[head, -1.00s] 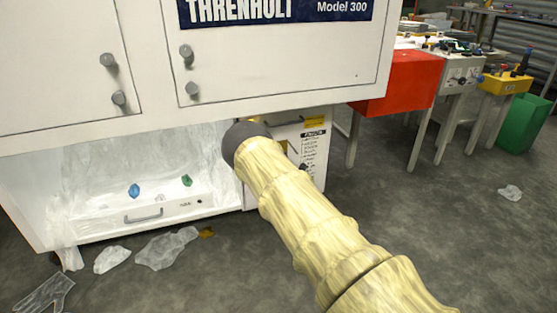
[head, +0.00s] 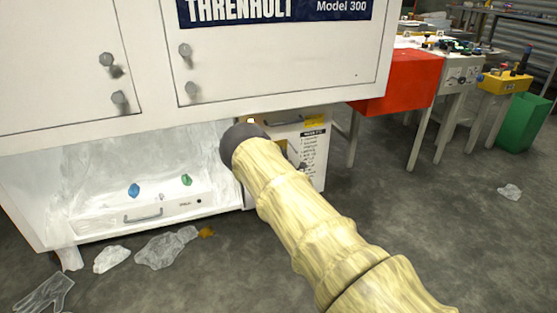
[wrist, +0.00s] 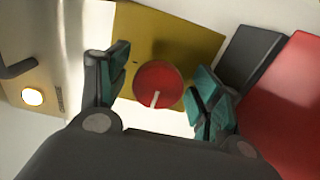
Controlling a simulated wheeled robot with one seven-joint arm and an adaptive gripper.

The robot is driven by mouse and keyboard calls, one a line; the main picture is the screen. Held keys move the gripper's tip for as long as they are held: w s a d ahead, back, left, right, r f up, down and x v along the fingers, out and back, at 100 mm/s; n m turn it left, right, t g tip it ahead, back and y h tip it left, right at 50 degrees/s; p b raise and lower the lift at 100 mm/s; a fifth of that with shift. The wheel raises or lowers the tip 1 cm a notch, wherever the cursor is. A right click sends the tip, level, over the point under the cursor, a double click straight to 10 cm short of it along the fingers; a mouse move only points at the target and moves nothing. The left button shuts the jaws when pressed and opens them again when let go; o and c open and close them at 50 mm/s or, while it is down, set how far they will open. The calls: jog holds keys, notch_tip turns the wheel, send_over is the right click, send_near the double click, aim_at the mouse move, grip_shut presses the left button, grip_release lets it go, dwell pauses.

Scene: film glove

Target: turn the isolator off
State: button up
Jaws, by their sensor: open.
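The isolator is a round red knob (wrist: 158,85) with a white pointer line on a yellow plate (wrist: 180,38), seen in the wrist view. The pointer line runs toward the bottom of that view. My gripper (wrist: 156,88) is open, with one teal-padded finger on each side of the knob. A gap shows between the knob and each finger, and I cannot tell how deep the fingers reach. In the head view my sleeved arm hides the knob and my gripper at the white control box (head: 312,172) under the machine.
A lit round lamp (wrist: 32,97) and a dark handle (wrist: 18,68) are left of the plate in the wrist view. A red surface (wrist: 290,95) stands close on the right. The overhanging white cabinet (head: 290,65) is above my arm; floor at right is mostly clear.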

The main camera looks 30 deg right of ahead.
jog(key=shift+s, duration=0.1)
jog(key=v, duration=1.1)
jog(key=shift+s, duration=0.35)
jog(key=shift+a, duration=0.15)
